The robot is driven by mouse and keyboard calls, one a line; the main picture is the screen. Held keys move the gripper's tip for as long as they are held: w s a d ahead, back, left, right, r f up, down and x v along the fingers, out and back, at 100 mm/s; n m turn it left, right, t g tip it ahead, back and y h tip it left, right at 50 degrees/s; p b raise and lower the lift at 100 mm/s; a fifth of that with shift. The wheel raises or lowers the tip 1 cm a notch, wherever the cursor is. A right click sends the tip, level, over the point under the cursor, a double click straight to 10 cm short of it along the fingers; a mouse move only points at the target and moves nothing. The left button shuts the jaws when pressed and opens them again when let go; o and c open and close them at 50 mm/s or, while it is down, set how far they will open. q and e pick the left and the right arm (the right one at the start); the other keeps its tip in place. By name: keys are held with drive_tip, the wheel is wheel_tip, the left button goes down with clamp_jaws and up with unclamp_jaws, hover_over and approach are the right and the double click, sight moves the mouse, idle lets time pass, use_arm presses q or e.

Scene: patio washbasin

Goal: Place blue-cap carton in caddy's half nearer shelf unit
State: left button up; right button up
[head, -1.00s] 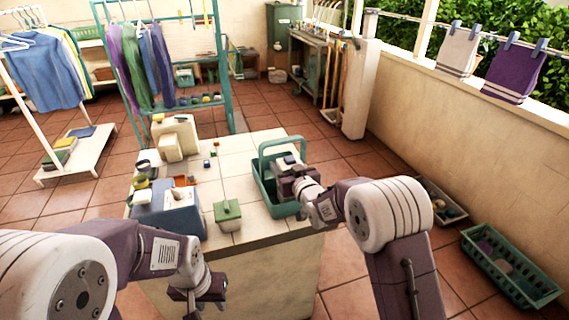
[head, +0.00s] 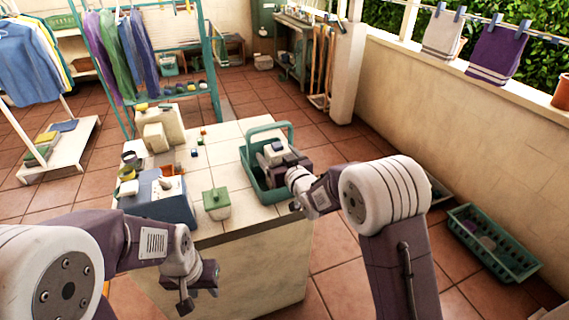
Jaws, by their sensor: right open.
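The teal caddy (head: 247,172) stands on the tiled counter at its right side, its handle arched up. A small white carton with a blue cap (head: 271,152) shows inside the caddy's outline, right beside my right gripper (head: 284,156). The gripper is open over the caddy. Its fingers partly cover the carton, and the carton's base and the caddy floor are hidden. My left gripper (head: 201,290) hangs in front of the counter's near side, empty and apparently open. The teal shelf unit (head: 213,70) stands behind the counter, to the back left.
A green-lidded jar (head: 217,204) stands left of the caddy. A blue-grey box (head: 160,200) and a cream dispenser (head: 162,128) occupy the counter's left side. The counter's middle is mostly clear. A green crate (head: 490,243) lies on the floor at right.

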drive_tip(key=b+v, duration=0.1)
drive_tip(key=v, duration=0.8)
drive_tip(key=shift+s, duration=0.25)
drive_tip(key=shift+d, duration=0.1)
drive_tip(key=s+d+f+m+g+h, duration=0.3)
drive_tip(key=s+d+f+g+h, duration=0.2)
drive_tip(key=s+d+f+g, duration=0.6)
drive_tip(key=s+d+f+m+g, duration=0.1)
drive_tip(key=s+f+g, duration=0.15)
drive_tip(key=s, duration=0.45)
drive_tip(key=s+d+f+g, duration=0.1)
drive_tip(key=s+d+f, duration=0.15)
drive_tip(key=s, duration=0.45)
wheel_tip(320, 180, up, 14)
drive_tip(key=p, duration=1.5)
drive_tip(key=shift+w+a+r+h, duration=0.2)
drive_tip(key=shift+a+h, duration=0.1)
drive_tip(key=shift+a, duration=0.2)
drive_tip(key=shift+t, duration=0.25)
